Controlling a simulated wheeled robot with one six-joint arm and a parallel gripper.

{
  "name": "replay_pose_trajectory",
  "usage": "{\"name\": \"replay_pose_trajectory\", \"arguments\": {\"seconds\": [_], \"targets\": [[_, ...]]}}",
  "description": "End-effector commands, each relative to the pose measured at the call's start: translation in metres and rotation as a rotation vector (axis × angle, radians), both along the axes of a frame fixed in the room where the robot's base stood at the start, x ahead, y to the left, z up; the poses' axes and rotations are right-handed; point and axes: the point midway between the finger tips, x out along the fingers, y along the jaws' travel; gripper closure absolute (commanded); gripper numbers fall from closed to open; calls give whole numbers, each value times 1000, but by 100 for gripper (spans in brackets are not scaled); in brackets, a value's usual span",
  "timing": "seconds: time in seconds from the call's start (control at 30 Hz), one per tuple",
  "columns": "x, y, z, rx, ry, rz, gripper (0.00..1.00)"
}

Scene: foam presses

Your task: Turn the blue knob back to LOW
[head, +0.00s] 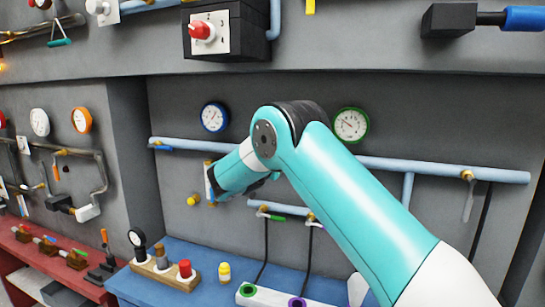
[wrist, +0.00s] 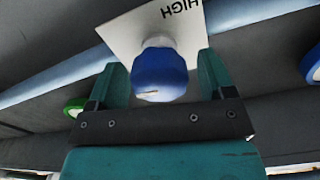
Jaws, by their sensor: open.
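The blue knob (wrist: 160,72) sits on a white plate (wrist: 128,28) in the wrist view. The word HIGH shows upside down at the plate's upper right; no LOW label is visible. A small pale mark shows at the knob's lower edge. My gripper (wrist: 162,66) is open, with one teal finger on each side of the knob and a gap on both sides. In the head view my gripper (head: 212,184) is at the grey wall below the blue pipe, and my arm and gripper hide the blue knob.
A blue-rimmed gauge (head: 214,117) and a green-rimmed gauge (head: 351,125) hang above the blue pipe (head: 440,168). A red knob (head: 202,30) is on a dark box higher up.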

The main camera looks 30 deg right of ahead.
Motion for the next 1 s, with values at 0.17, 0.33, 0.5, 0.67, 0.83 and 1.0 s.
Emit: {"name": "replay_pose_trajectory", "arguments": {"seconds": [0.17,0.33,0.5,0.67,0.83,1.0], "targets": [[0,0,0,0,0,0,31],[0,1,0,0,0,0,70],[0,1,0,-1,2,0,74],[0,1,-1,-17,22,0,74],[0,1,-3,-65,83,-1,74],[0,1,-3,-143,182,-1,74]]}}
